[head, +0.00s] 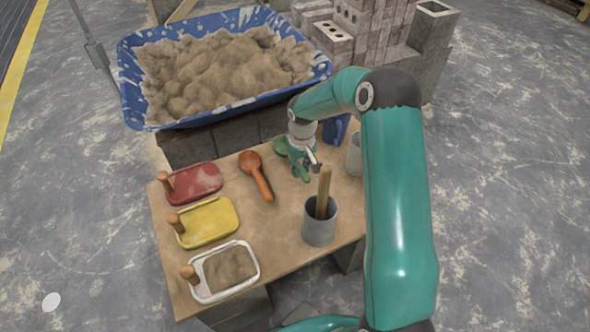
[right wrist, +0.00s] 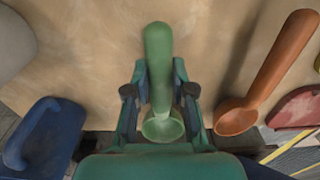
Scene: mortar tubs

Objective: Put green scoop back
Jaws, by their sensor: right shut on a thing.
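The green scoop (head: 281,146) is at the back middle of the wooden table, next to the orange scoop (head: 256,174). In the right wrist view the green scoop (right wrist: 158,55) lies between the fingers, its handle pointing up the picture and its bowl near the palm. My right gripper (head: 304,163) is shut on it; the gripper also shows in the right wrist view (right wrist: 160,93). I cannot tell whether the scoop touches the table. The orange scoop (right wrist: 265,85) is to the right there, apart from the gripper. My left gripper is not in view.
Red (head: 195,184), yellow (head: 208,222) and white (head: 226,271) trays line the table's left side. A grey cup (head: 319,228) with a wooden handle stands in front. Another grey cup (head: 354,158) and a blue object (head: 336,130) are behind. A blue tub (head: 135,85) of sand stands beyond.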

